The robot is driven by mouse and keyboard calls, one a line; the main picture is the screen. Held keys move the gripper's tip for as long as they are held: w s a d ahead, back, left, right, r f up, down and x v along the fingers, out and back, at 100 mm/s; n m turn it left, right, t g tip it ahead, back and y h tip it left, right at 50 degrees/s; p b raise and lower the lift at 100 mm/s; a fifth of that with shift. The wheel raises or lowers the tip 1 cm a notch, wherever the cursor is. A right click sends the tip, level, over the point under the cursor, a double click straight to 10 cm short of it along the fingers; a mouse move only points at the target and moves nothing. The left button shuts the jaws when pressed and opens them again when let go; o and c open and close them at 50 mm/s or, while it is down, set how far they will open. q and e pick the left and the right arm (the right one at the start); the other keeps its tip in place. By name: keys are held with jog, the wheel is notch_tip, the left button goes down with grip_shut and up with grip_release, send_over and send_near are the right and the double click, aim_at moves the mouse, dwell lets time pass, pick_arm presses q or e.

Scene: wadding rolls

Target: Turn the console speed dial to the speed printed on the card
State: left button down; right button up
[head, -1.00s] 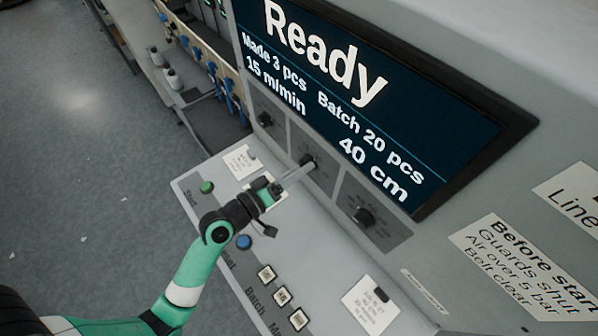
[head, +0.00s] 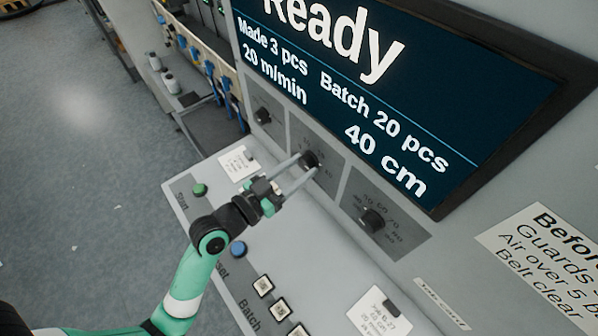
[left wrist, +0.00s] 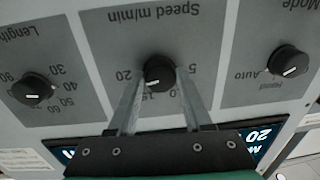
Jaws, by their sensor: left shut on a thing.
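The speed dial (head: 309,160) is the black middle knob on the console panel. In the left wrist view, the dial (left wrist: 158,72) sits under the upside-down label "Speed m/min", with numbers around it. Its white mark points down and slightly left there; the exact number is unclear. My left gripper (head: 306,164) is shut on the dial, one finger on each side. The display (head: 390,100) reads "Ready", "20 m/min", "Batch 20 pcs" and "40 cm". A white card (head: 372,318) lies on the console ledge at the lower right; its small print seems to include "40 cm" and "20". My right gripper is not in view.
The length dial (head: 372,218) and mode dial (head: 263,115) flank the speed dial. The ledge holds a green button (head: 200,189), a blue button (head: 238,249), several square keys and another card (head: 238,163). A shelf with spools stands behind at left.

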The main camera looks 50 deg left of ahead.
pick_arm(q)
jog(key=shift+m+b, duration=0.55)
jog(key=shift+m, duration=0.55)
jog(key=shift+c, duration=1.6)
grip_release()
jog(key=s, duration=1.1)
jog(key=shift+s+p, duration=0.3)
jog(key=shift+s, duration=0.05)
